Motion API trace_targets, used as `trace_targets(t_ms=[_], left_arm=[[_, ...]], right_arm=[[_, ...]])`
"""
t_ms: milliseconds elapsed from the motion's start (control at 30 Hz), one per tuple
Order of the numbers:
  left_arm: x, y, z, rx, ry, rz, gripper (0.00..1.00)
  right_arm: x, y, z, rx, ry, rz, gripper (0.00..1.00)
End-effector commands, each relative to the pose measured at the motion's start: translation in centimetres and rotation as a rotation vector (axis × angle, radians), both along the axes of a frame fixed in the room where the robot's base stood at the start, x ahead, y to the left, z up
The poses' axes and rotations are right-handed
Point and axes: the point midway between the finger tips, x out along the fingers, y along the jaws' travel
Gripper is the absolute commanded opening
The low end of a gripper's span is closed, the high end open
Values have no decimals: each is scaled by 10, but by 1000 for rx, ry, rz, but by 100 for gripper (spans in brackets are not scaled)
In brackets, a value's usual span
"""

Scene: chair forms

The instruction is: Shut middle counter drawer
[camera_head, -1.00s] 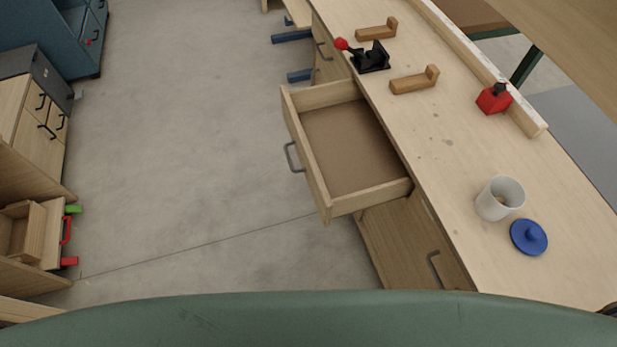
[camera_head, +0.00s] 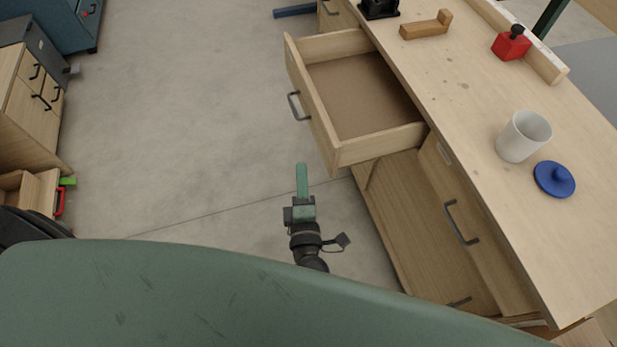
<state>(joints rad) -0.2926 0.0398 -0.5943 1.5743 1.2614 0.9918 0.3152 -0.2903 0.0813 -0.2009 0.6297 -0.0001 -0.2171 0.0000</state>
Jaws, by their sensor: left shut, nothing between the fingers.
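The middle counter drawer (camera_head: 311,106) is pulled out from the wooden counter (camera_head: 462,110) and is empty. Its grey handle (camera_head: 297,106) is on the front, facing left. My left gripper (camera_head: 302,168) is shut and empty, pointing away from me over the floor. In the picture it sits just below the drawer's near front corner, apart from it. My right gripper is not in view.
On the counter top are a white cup (camera_head: 523,137), a blue lid (camera_head: 554,179), a red block (camera_head: 511,43) and a wooden bracket (camera_head: 427,26). Below is a closed drawer with a handle (camera_head: 460,222). Cabinets (camera_head: 28,105) stand at the left. The floor (camera_head: 180,120) between is clear.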

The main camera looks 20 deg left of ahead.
Motion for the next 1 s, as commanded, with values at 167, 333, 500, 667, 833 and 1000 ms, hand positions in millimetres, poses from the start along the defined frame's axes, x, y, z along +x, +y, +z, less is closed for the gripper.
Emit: trace_targets(t_ms=[167, 333, 500, 667, 833, 1000], left_arm=[[40, 14, 3, 5, -4, -2, 0], [68, 16, 1, 0, -1, -3, 0], [79, -3, 1, 2, 0, -3, 0], [84, -10, 0, 2, 1, -2, 0], [84, -11, 0, 3, 1, -2, 0], [84, -11, 0, 3, 1, -2, 0]], right_arm=[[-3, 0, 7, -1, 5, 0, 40], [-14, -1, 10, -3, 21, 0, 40], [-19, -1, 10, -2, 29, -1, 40], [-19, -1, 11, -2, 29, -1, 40], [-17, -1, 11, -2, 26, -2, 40], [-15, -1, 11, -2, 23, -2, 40]])
